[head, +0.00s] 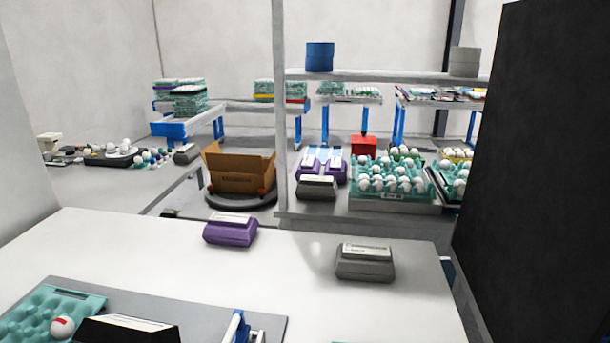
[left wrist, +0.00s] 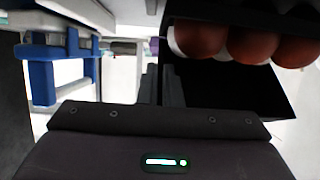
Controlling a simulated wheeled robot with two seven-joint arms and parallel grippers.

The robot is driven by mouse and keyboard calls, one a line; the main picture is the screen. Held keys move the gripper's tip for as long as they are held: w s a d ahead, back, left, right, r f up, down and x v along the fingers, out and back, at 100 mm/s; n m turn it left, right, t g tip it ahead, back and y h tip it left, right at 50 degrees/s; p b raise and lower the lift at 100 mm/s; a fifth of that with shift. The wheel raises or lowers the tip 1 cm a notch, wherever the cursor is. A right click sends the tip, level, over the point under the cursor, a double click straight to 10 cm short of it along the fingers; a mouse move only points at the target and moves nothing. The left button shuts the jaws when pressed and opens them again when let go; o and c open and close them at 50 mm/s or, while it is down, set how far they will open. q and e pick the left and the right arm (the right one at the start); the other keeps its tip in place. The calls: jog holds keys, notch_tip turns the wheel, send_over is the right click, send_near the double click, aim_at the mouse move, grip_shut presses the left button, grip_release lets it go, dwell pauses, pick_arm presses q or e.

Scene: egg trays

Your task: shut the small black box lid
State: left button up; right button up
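A black box (head: 125,333) with a white label on top shows at the bottom edge of the head view, cut off by the frame. In the left wrist view, several brown eggs (left wrist: 250,42) sit in a row against a black part at upper right, with a black panel (left wrist: 235,90) beside them. I cannot tell which part is the lid. My left gripper (left wrist: 163,85) shows as a dark body with narrow dark pieces near the panel; whether they touch it, or are spread, is unclear. My right gripper is out of view.
A purple carton (head: 230,230) and a grey carton (head: 365,262) stand on the white table (head: 300,280). A teal egg tray (head: 45,310) with an egg lies at lower left. A blue and white part (head: 237,325) rises near the black box. A large black panel (head: 535,170) blocks the right.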

pick_arm(q)
jog(key=shift+o, duration=0.9)
jog(key=shift+s+p, duration=0.35)
jog(key=shift+p, duration=0.05)
jog(key=shift+s+a+f+p, duration=0.1)
jog(key=shift+s+f+p, duration=0.05)
jog(key=shift+s+p, duration=0.35)
jog(key=shift+s+a+f+p, duration=0.1)
jog(key=shift+s+p, duration=0.25)
jog(key=shift+s, duration=0.2)
jog(key=shift+s+a+f+p, duration=0.1)
jog(key=shift+s+f+p, duration=0.1)
jog(key=shift+s, duration=0.45)
jog(key=shift+s+a+f+p, duration=0.1)
jog(key=shift+s+f+p, duration=0.1)
jog(key=shift+s, duration=0.45)
jog(key=o, duration=0.6)
jog(key=shift+c, duration=0.2)
jog(key=shift+r, duration=0.1)
